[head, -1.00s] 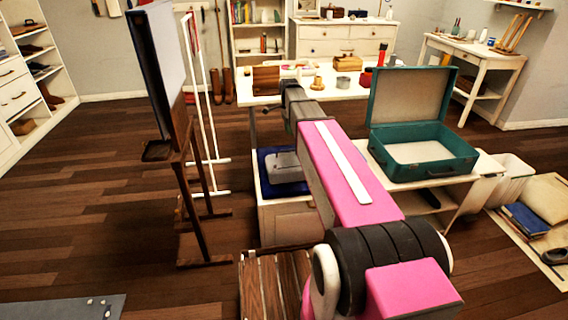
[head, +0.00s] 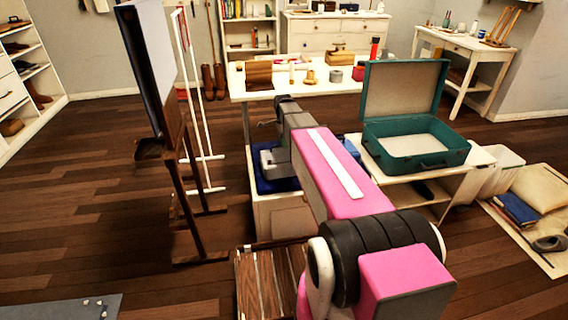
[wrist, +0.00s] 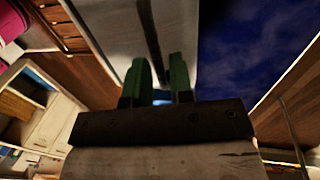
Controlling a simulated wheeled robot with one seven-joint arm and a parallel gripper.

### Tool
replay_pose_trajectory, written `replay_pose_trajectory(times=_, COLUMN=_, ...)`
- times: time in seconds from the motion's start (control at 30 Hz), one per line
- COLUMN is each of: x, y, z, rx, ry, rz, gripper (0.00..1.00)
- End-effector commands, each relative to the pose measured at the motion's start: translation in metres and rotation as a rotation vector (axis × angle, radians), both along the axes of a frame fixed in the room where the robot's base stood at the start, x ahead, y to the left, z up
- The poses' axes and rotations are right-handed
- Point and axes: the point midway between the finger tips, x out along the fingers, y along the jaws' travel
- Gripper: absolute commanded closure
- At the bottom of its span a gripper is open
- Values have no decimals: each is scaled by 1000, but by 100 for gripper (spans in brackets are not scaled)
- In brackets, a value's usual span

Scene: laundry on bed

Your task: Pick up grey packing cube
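The grey packing cube (head: 270,163) lies on a dark blue surface (head: 262,184) on top of a low white cabinet, partly hidden behind my arm in the head view. In the wrist view the pale grey cube (wrist: 182,28), with a dark stripe along it, fills the top middle. My gripper's two green fingers (wrist: 158,64) stand apart with a narrow gap, overlapping the cube's near edge in that view. The stripe runs down towards the gap. I cannot tell whether the fingers touch the cube. In the head view the fingers are hidden.
An open teal suitcase (head: 418,158) stands on a low white bench to the right. A white table (head: 330,86) with small items is behind. A wooden easel (head: 180,190) and a white rack stand to the left. A slatted wooden piece (head: 262,285) is close in front.

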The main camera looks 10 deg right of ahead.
Motion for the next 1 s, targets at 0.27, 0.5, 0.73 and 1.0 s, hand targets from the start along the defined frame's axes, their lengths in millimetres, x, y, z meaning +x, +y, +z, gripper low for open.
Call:
replay_pose_trajectory(times=0.27, x=-4, y=0, z=-17, rx=0, ry=0, rz=0, gripper=79)
replay_pose_trajectory(times=0.5, x=-4, y=0, z=-17, rx=0, ry=0, rz=0, gripper=100)
replay_pose_trajectory(times=0.73, x=-4, y=0, z=-17, rx=0, ry=0, rz=0, gripper=100)
replay_pose_trajectory(times=1.0, x=-4, y=0, z=-17, rx=0, ry=0, rz=0, gripper=100)
